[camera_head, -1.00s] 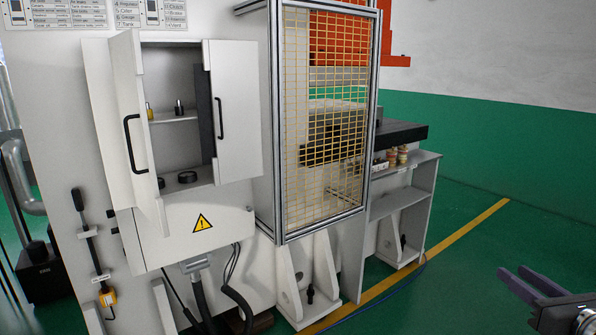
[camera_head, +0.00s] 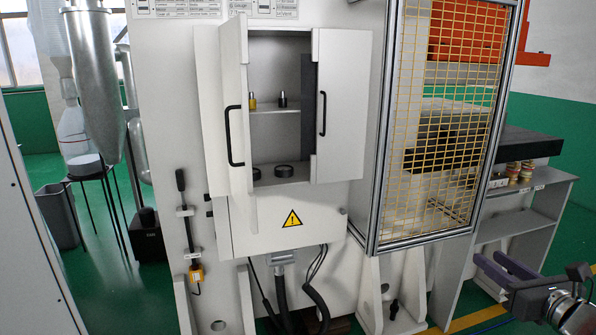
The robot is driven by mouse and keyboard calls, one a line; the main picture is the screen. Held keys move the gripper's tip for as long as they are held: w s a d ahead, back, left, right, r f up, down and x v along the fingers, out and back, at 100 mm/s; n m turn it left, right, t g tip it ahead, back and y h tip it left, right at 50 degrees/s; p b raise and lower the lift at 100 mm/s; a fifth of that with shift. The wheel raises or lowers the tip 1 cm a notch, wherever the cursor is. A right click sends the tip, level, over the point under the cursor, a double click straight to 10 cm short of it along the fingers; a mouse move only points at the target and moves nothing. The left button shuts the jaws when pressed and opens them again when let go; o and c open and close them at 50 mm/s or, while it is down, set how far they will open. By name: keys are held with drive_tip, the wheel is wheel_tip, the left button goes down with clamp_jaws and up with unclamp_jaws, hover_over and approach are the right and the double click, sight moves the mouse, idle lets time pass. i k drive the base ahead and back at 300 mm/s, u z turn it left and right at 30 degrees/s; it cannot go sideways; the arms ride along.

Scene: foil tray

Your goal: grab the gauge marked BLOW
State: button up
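No marking BLOW can be read in this view, so I cannot tell which thing is the gauge. An open white cabinet (camera_head: 258,218) holds small parts. On its upper shelf stand a yellow piece (camera_head: 252,101) and a dark upright piece (camera_head: 282,99). On its floor lie a black ring (camera_head: 284,171) and a second black round piece (camera_head: 256,174), partly hidden by the left door. My gripper (camera_head: 488,257) is at the lower right, far from the cabinet, with its two fingers apart and nothing between them.
The cabinet's left door (camera_head: 235,120) and right door (camera_head: 342,105) stand open, narrowing the opening. A yellow mesh guard cage (camera_head: 440,130) stands between the cabinet and a side shelf (camera_head: 525,185) with small parts. Hoses hang below the cabinet.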

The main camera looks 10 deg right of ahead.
sight(282, 170)
drive_tip(key=u, duration=0.55)
drive_tip(key=i, duration=1.45)
drive_tip(key=u, duration=0.1)
